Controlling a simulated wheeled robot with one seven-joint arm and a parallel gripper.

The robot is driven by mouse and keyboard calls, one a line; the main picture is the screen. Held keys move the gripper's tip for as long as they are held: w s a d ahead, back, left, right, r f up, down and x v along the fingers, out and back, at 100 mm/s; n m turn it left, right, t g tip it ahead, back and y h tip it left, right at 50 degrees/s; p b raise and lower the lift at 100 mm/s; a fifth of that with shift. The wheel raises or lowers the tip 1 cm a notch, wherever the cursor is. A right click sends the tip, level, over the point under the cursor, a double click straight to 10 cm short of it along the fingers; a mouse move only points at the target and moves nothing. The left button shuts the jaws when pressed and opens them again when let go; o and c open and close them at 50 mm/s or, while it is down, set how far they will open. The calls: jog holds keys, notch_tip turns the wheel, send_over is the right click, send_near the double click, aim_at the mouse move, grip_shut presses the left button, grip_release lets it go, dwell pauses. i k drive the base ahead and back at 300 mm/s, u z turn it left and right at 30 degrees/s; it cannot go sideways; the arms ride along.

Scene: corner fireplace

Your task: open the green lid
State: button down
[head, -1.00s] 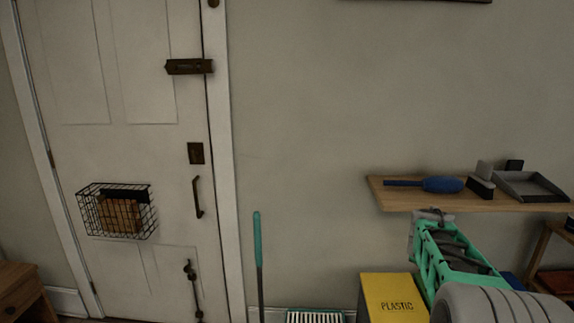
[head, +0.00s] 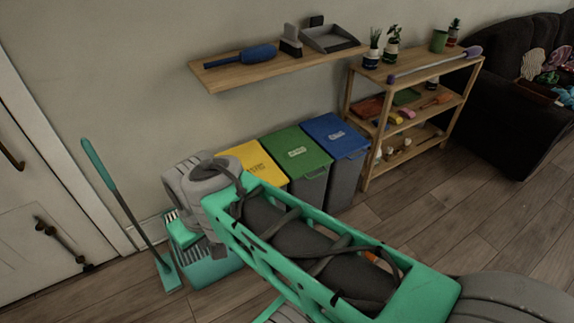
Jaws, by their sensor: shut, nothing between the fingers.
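The green lid (head: 296,152) tops the middle of three grey bins standing against the wall. It is shut and bears a pale label. The front of its bin (head: 311,190) shows partly above my arm. My teal arm reaches across the lower middle of the head view toward the left, with its grey joints in front of the yellow-lidded bin. I cannot make out my gripper's fingers; they are not in view.
A yellow lid (head: 258,160) is to the left, a blue lid (head: 334,133) to the right. A wall shelf (head: 225,74) hangs above. A wooden rack (head: 364,180) stands right of the bins. A teal broom (head: 125,205) leans left. Floor (head: 455,215) is clear at right.

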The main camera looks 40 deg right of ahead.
aim_at(298, 155)
jog(key=u, duration=1.65)
jog(key=k, duration=1.05)
jog(key=z, duration=1.5)
jog(key=i, duration=0.5)
